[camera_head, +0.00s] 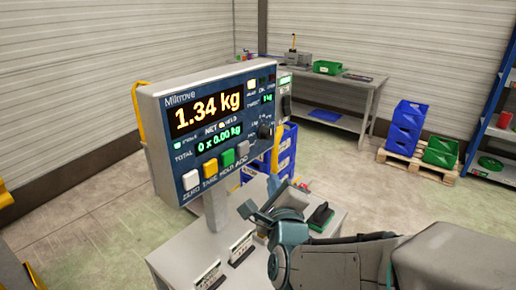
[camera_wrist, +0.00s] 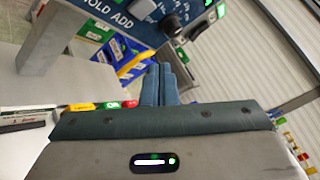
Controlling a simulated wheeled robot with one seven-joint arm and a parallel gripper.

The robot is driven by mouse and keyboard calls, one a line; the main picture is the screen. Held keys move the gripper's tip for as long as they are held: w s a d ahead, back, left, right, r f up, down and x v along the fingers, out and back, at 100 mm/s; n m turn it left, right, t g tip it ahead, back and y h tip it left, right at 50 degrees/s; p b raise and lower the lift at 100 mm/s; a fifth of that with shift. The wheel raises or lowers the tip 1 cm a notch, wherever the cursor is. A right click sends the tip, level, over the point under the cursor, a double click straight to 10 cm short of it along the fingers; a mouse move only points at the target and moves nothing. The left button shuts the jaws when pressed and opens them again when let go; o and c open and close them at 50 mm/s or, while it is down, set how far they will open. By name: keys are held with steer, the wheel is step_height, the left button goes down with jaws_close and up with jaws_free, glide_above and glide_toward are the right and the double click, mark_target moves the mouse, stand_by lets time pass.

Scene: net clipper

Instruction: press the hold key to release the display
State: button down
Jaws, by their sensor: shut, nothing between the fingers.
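The scale's display box (camera_head: 160,115) stands on a post and reads 1.34 kg in orange, with 0 x 0.00 kg in green below. Along its lower edge are a white ZERO key (camera_head: 190,180), a yellow TARE key (camera_head: 210,168), the green HOLD key (camera_head: 227,158) and a grey ADD key (camera_head: 243,148). My gripper (camera_head: 274,187) is shut and empty, below and right of the keys, apart from the panel. In the wrist view its fingers (camera_wrist: 160,84) are together. There the panel (camera_wrist: 110,22) shows part of the HOLD ADD lettering; the green key is out of that view.
A dark knob (camera_head: 265,131) sits right of the keys. Below are a grey bench (camera_head: 190,248) with two small label stands (camera_head: 240,248) and a green-and-black item (camera_head: 320,216). Blue crates (camera_head: 285,150) stand behind the panel. Space in front of the keys looks clear.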

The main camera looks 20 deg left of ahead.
mark_target(228, 158)
steer(key=shift+s+a+r+m+t, duration=0.3)
steer(key=shift+a+r+m+t, duration=0.1)
steer(key=shift+r+m, duration=0.25)
steer(key=shift+a+f, duration=0.1)
steer(key=w+a+b, duration=0.1)
steer(key=w+a, duration=0.1)
steer(key=a, duration=0.6)
steer(key=shift+w+b, duration=0.25)
steer(key=shift+b, duration=0.15)
steer(key=shift+a, duration=0.1)
steer(key=shift+a+b, duration=0.15)
steer(key=shift+b, duration=0.15)
stand_by(1.2)
steer(key=shift+w+a, duration=0.1)
steer(key=shift+a, duration=0.15)
